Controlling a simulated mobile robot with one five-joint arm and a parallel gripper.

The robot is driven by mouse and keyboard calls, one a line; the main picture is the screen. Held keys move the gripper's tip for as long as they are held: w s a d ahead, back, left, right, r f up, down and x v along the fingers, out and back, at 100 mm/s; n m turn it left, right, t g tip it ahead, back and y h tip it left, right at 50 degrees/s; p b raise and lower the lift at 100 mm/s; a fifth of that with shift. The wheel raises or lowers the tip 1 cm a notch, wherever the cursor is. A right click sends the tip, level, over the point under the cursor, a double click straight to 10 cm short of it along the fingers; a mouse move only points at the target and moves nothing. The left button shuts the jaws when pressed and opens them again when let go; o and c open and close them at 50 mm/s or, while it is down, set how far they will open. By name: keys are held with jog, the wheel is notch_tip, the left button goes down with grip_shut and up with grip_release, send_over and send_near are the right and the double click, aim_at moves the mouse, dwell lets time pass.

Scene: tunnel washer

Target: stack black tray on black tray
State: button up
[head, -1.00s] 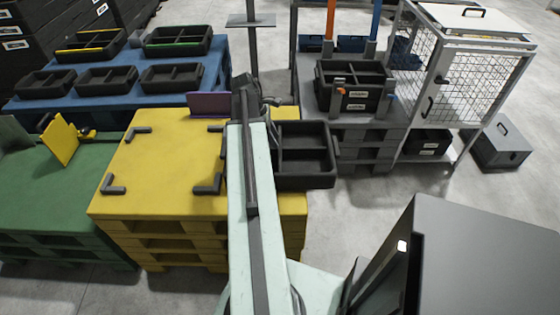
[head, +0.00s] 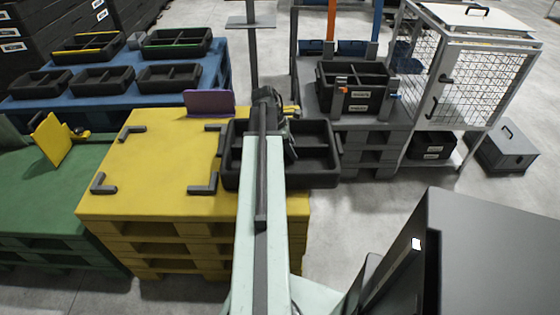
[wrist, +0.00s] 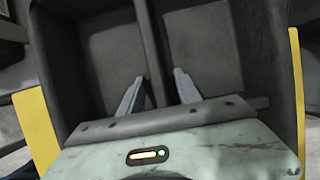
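A divided black tray (head: 314,165) sits at the right side of the yellow pallet stack (head: 150,165), its right end reaching past the pallet edge. My gripper (wrist: 158,92) is over this tray. In the wrist view its two fingers stand apart, one on each side of the tray's middle divider (wrist: 153,45), with gaps visible, so it looks open. The fingertips are hidden in the head view. Another black divided tray or bin (head: 325,80) with white labels stands on the grey pallets behind. Several low black trays (head: 105,79) lie on the blue pallet.
Black corner brackets (head: 203,187) and a purple plate (head: 209,103) stand on the yellow pallet. A green pallet (head: 60,190) is at left. A wire cage (head: 475,90) stands right of the grey pallets. Grey floor is free around the dark grey cabinet (head: 490,250).

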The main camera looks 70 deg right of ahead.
jog(key=shift+f, duration=0.1)
grip_shut()
dwell(1.3)
